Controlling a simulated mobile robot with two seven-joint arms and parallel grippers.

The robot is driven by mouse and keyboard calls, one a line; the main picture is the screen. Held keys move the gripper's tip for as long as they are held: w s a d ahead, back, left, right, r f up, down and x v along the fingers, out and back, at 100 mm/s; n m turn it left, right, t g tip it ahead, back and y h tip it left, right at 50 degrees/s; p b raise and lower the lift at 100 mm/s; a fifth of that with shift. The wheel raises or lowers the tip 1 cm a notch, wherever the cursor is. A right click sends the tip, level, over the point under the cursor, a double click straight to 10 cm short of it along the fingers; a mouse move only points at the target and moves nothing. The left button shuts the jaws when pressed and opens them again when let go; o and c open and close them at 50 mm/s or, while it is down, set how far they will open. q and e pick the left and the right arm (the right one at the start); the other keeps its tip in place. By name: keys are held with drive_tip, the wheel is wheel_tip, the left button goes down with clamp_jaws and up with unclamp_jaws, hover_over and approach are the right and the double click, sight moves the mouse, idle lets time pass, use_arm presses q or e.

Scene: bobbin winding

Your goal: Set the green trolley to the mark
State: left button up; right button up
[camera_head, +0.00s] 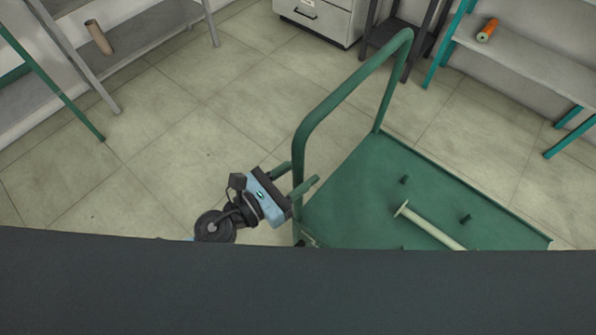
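The green trolley (360,185) stands at the centre right, with a flat deck and a tall looped push handle (345,88) at its left end. My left gripper (304,172) is at the near upright of that handle, below the loop. Its two fingers are spread apart, one on each side of the upright, and look wider than the tube; whether either touches it I cannot tell. My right gripper is not in view. No floor mark shows. A dark band across the bottom hides the trolley's near part.
A pale bobbin (428,226) lies on the deck among short pegs. A grey shelf (130,35) with a brown tube (99,37) stands at upper left. A teal-legged shelf (530,70) with an orange spool (488,30) is at upper right, near a white cabinet (318,18). The tiled floor (180,135) left of the trolley is clear.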

use_arm(q)
drive_tip(key=b+v, duration=0.2)
drive_tip(key=v, duration=0.4)
drive_tip(key=shift+s+a+f, duration=0.15)
drive_tip(key=shift+s+f, duration=0.05)
drive_tip(key=shift+s+a+r, duration=0.2)
drive_tip(key=shift+s+a, duration=0.25)
drive_tip(key=shift+a, duration=0.1)
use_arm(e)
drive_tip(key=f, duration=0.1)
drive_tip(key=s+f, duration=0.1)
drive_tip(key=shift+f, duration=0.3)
